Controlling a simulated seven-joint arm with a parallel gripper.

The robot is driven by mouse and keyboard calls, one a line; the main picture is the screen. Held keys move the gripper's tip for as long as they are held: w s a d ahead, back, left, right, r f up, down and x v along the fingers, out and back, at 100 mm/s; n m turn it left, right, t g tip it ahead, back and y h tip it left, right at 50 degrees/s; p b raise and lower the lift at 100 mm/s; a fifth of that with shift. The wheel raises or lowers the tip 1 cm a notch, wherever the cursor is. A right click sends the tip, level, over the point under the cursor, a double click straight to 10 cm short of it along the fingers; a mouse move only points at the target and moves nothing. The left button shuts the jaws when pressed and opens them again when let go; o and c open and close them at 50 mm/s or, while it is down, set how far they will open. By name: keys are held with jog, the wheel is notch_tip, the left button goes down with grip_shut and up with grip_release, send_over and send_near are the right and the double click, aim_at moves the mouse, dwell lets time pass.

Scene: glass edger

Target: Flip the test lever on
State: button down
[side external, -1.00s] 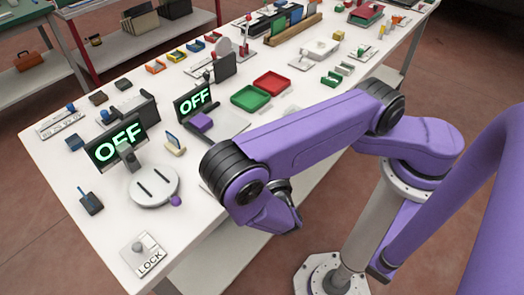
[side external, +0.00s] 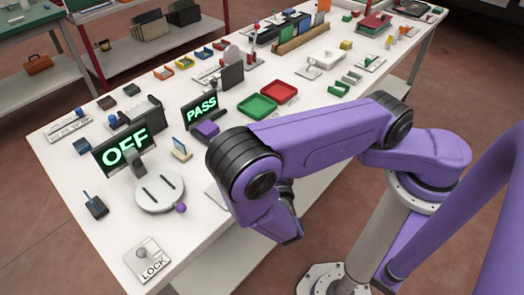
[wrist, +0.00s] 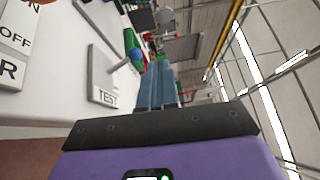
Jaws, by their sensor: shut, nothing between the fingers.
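The test lever (wrist: 118,66) stands on a grey plate marked TEST (wrist: 106,96) in the wrist view. Its thin stem leans toward a blue ball knob (wrist: 136,55). My gripper (wrist: 158,68) is shut and empty, with its blue-grey fingers just right of the lever in the picture. Whether a finger touches the knob I cannot tell. In the side view my arm hides the lever and my fingertips. The small display (side external: 201,110) in the side view reads PASS in green.
A second display (side external: 124,150) reads OFF, behind a round grey disc (side external: 159,192). A LOCK plate (side external: 150,262) sits at the near table corner. Green (side external: 257,106) and red (side external: 278,91) trays lie beyond my arm. An OFF label (wrist: 17,38) shows at left in the wrist view.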

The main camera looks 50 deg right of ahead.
jog(key=s+a+r, duration=0.5)
jog(key=s, duration=0.2)
jog(key=shift+a+r, duration=0.2)
jog(key=shift+a, duration=0.2)
jog(key=shift+d, duration=0.1)
jog(key=s+d+r+m+g, duration=0.1)
jog(key=d+r+m+g, duration=0.1)
jog(key=d+m+g, duration=1.45)
jog(key=s+r+m+y, duration=0.2)
jog(key=s+m+y, duration=0.2)
jog(key=m, duration=0.5)
jog(key=s+a+r+m+t+y, duration=0.1)
jog(key=s+r+m+y, duration=0.2)
jog(key=m+y, duration=0.3)
jog(key=s+m, duration=0.1)
jog(key=m, duration=0.2)
jog(key=shift+y, duration=0.3)
